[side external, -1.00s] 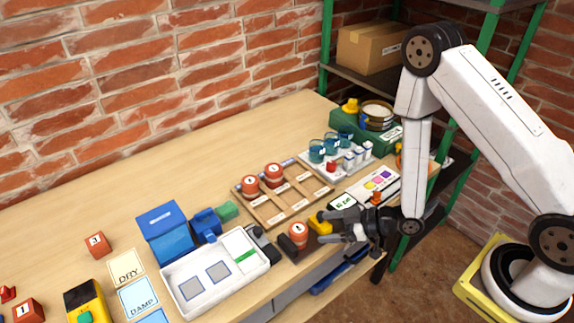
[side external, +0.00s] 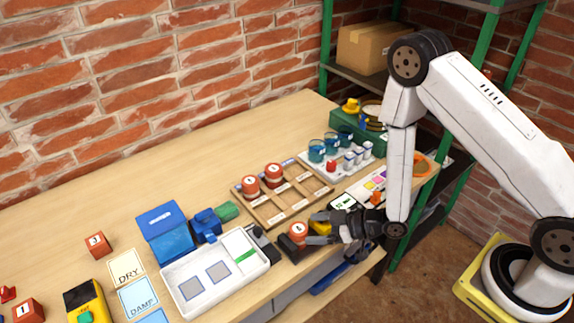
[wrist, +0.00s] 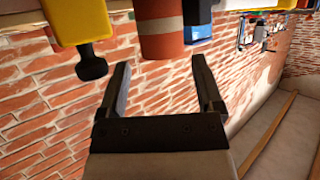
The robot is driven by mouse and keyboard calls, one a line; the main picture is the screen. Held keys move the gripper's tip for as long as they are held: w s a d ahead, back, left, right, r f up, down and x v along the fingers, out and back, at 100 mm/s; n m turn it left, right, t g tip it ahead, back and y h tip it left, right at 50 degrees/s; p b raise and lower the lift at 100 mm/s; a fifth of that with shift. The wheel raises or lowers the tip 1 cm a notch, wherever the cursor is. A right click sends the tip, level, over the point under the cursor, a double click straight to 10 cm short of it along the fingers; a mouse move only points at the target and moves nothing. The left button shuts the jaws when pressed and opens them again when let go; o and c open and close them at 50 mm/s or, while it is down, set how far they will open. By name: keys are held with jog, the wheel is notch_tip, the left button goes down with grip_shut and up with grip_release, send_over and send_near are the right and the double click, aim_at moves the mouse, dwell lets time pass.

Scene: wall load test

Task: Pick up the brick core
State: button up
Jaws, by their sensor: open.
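A brick core (side external: 298,230), a short orange-red cylinder with a white numbered label on top, stands upright on a dark holder near the front edge of the bench. It also shows in the wrist view (wrist: 160,25) at the top, with a grey band around it. My gripper (side external: 316,231) is level with it, just to its right, jaws open and pointing at it. In the wrist view my gripper (wrist: 161,65) has its fingertips on either side of the core's line, with the core at or just beyond the tips. Two similar cores (side external: 250,185) stand on a wooden rack.
A white tray (side external: 172,283) lies left of the core, with a dark device (side external: 262,240) between. Blue beakers (side external: 316,150) stand behind. The back left of the bench is clear.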

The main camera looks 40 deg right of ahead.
aim_at(304, 229)
jog(key=shift+x, duration=2.3)
jog(key=shift+a, duration=0.1)
grip_shut()
jog(key=shift+r, duration=0.1)
notch_tip(304, 229, up, 18)
dwell(0.3)
